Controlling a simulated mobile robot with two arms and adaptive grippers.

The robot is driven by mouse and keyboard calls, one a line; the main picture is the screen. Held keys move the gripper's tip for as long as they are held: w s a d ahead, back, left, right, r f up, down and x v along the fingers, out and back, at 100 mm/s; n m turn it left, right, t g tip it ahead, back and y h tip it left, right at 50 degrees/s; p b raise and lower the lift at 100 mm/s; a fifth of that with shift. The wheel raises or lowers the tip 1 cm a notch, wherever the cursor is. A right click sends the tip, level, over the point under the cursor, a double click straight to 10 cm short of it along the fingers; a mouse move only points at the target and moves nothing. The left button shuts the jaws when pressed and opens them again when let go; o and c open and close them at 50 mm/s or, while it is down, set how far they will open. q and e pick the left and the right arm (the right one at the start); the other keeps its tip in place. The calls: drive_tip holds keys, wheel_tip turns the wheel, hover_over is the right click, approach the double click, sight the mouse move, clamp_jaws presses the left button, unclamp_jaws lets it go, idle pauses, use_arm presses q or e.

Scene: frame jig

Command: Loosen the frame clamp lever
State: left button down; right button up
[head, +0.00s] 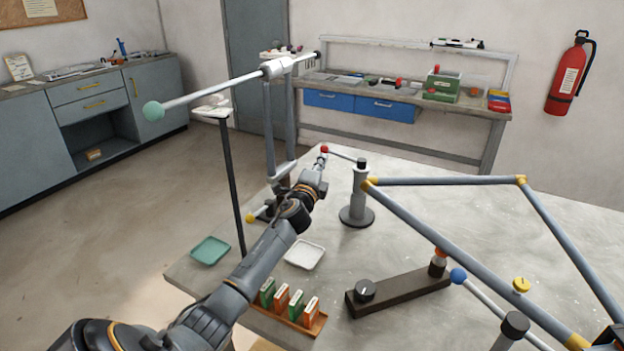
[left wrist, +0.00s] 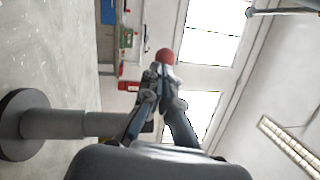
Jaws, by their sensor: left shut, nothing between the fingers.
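A lever with a red knob (head: 324,149) reaches left from the black top of a grey post (head: 357,200) on the table. My left gripper (head: 320,164) is shut and empty, its tips just below the red knob. In the left wrist view the red knob (left wrist: 166,56) shows at the tips of my left gripper (left wrist: 163,72); I cannot tell whether they touch. The blue-grey tube frame (head: 445,181) with yellow joints stands on the right. Another rod has a blue knob (head: 458,275) beside it. The frames do not mark which lever is the frame clamp's. My right gripper is not in view.
A white tray (head: 305,255), a green tray (head: 210,250), a rack of small boxes (head: 318,325) and a dark bar with a dial (head: 400,291) are on the table. The table beyond the frame is clear.

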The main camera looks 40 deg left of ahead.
use_arm(q)
drive_tip(key=v, duration=1)
drive_tip(key=shift+s, duration=0.55)
drive_tip(key=shift+a+r, duration=0.1)
drive_tip(key=shift+r, duration=0.15)
